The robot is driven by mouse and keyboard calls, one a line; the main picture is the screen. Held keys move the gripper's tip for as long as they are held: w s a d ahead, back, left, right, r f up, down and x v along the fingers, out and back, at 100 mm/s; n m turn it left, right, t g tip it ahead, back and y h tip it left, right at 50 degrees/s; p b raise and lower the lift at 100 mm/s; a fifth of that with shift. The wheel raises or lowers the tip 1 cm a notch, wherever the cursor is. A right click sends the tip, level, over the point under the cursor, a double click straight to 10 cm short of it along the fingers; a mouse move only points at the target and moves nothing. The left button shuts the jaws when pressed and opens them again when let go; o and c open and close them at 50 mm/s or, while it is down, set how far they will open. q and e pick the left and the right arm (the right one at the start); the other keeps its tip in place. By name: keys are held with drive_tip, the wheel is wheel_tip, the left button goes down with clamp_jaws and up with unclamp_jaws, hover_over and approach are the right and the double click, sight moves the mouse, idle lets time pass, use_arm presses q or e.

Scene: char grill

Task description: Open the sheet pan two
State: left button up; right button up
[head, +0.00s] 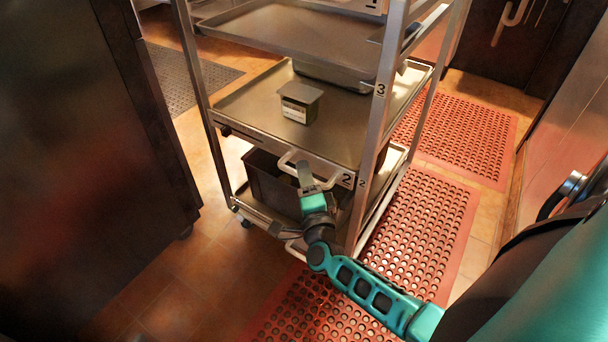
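Sheet pan two (256,103) is a flat metal tray in the wheeled rack, with a "2" on the right of its front edge. It sits level in the rack. A pale handle (287,159) runs along its front edge. My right gripper (304,172) reaches up from the lower right, with its fingers at this handle and overlapping it in the picture. The gripper hides the handle's middle, and I cannot tell whether the fingers are closed around it. My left gripper is not in view.
A small labelled box (298,103) and a metal container (335,74) stand on pan two. Another tray (300,32) is above; a dark bin (268,183) is below. A dark cabinet (90,150) stands left. Red perforated mats (425,225) cover the floor at right.

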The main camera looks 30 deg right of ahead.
clamp_jaws()
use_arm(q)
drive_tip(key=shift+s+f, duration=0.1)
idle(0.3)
use_arm(e)
drive_tip(key=shift+a, duration=0.1)
